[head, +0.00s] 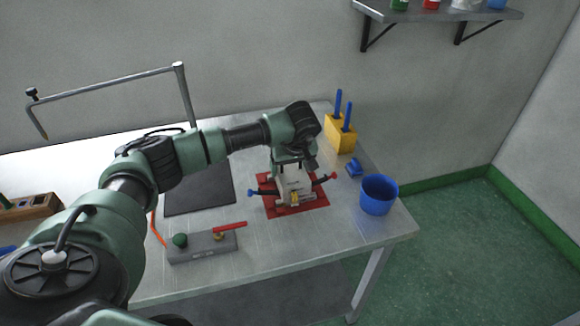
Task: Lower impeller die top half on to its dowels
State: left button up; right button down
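The impeller die (294,190) is a pale grey block standing on a red mat or plate (318,206). A blue-tipped handle sticks out on its left and a red-tipped one on its right. A small brass-coloured part shows low on its front. My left gripper (294,166) points down at the top of the die, touching or very close to it. Its fingers are too small and too covered by the wrist to show whether they are closed on the top half. The dowels and any gap between the halves cannot be made out. My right gripper is out of view.
A blue cup (379,195) stands right of the die. Behind it are a small blue item (354,167) and a yellow block (341,134) with blue-handled tools. A grey valve block (203,246) lies front left. A dark mat (200,192) lies left of the die.

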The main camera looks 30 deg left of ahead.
aim_at(293, 176)
pick_arm(q)
jog(key=o, duration=0.4)
jog(key=shift+r, duration=0.1)
jog(key=shift+s, duration=0.15)
jog(key=b+v, duration=0.1)
jog(key=v, duration=0.7)
jog(key=shift+b, duration=0.4)
